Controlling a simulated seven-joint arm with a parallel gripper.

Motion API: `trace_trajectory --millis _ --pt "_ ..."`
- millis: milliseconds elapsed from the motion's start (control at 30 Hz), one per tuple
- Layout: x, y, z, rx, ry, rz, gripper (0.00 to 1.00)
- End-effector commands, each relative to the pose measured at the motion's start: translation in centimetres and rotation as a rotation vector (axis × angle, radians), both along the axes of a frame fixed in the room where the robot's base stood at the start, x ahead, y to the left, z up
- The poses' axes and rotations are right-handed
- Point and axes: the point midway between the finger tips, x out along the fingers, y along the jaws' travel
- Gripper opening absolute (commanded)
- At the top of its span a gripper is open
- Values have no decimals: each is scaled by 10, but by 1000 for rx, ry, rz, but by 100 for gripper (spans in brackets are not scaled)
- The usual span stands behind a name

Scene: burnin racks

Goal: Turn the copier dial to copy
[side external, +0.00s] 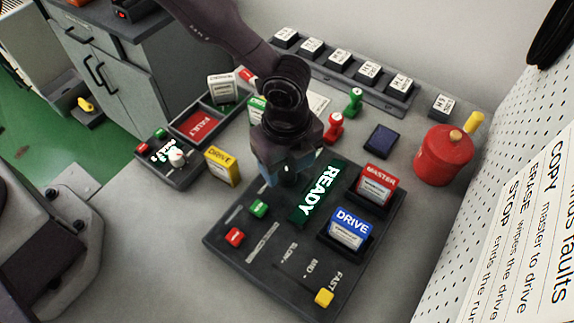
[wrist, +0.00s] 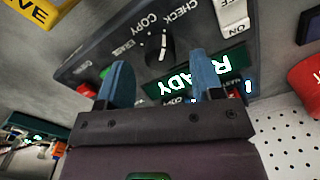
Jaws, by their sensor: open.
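The copier (side external: 222,248) is a dark panel on the bench with a lit green READY display (side external: 318,192). Its dial (wrist: 157,49) is a black knob with a white mark, among the labels ERASE, COPY and CHECK in the wrist view. The mark appears to point up between COPY and CHECK; I cannot tell exactly which setting it is on. My gripper (wrist: 162,78) is open and empty, its two blue fingers apart on either side of the dial's line, and the dial shows beyond them. In the side view my gripper (side external: 282,172) is over the panel's far edge and mostly hides the dial.
On the panel are a red MASTER drive (side external: 377,184), a blue DRIVE (side external: 350,227), a green button (side external: 258,208), a red button (side external: 235,237) and a yellow slider (side external: 324,297) near FAST. A yellow drive (side external: 222,166), red stamp (side external: 334,128) and red pot (side external: 443,155) stand nearby.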

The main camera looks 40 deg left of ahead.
Motion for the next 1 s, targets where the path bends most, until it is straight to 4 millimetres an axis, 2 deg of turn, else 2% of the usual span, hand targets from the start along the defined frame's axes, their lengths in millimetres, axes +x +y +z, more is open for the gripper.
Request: trace_trajectory --millis 200,500,700,733,1000 --pt "0 0 -19 0 0 2 60" --pt "0 0 -20 0 -1 2 60" --pt "0 0 -20 0 -1 2 15" --pt "0 0 -20 0 -1 2 12" --pt "1 0 -20 0 -2 26 12"
